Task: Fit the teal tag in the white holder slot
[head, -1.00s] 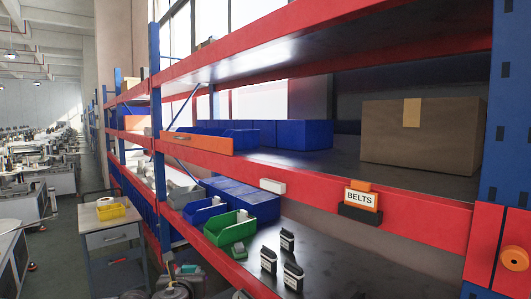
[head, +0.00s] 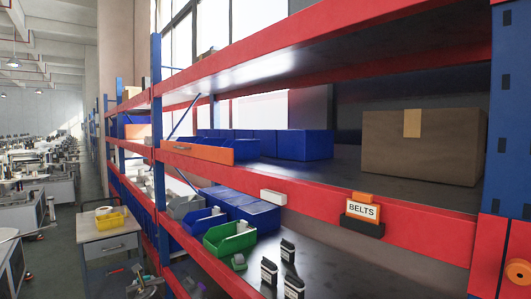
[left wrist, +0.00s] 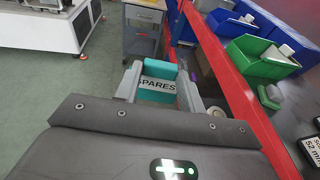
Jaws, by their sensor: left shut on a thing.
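The teal tag (left wrist: 158,88), lettered SPARES on a white face, is in the left wrist view. My left gripper (left wrist: 160,92) is shut on it, with a grey finger on either side. The white holder (head: 273,197) is a small block on the front of the red middle beam in the head view. Its slot cannot be made out at this size. In the head view, my left gripper shows only small and partly at the lower left, low in front of the rack and well away from the holder. My right gripper is not in view.
An orange BELTS tag (head: 362,208) stands in a black holder (head: 362,226) right of the white one. A green bin (head: 230,240) and small black-and-white items (head: 293,286) are on the lower shelf. A grey cart (head: 110,245) stands in the aisle.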

